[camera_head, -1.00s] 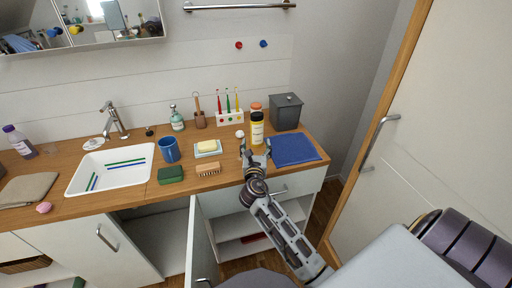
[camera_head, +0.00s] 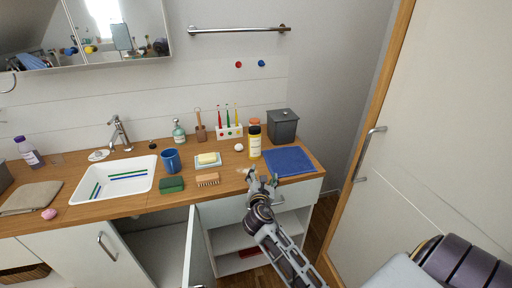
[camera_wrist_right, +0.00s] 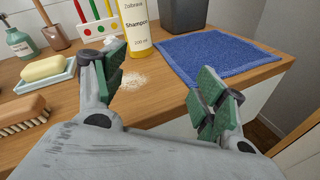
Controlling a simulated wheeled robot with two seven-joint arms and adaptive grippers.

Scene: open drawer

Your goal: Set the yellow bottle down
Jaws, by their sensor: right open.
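The yellow bottle (camera_head: 254,143), with a dark cap and a white label, stands upright on the wooden counter, left of the blue towel. In the right wrist view the bottle (camera_wrist_right: 136,30) shows a label reading "Shampoo", with its top cut off by the frame. My right gripper (camera_head: 262,178) is at the counter's front edge, in front of the bottle and apart from it. In the right wrist view the gripper (camera_wrist_right: 164,92) is open, with nothing between its green-padded fingers. My left gripper is not in view.
A blue towel (camera_head: 290,161) lies right of the bottle, with a grey bin (camera_head: 283,126) behind it. A soap dish (camera_head: 208,160), a brush (camera_head: 208,180) and a toothbrush holder (camera_head: 230,132) are to the left. A cabinet door (camera_head: 199,250) stands open below. White specks (camera_wrist_right: 132,80) lie near the bottle.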

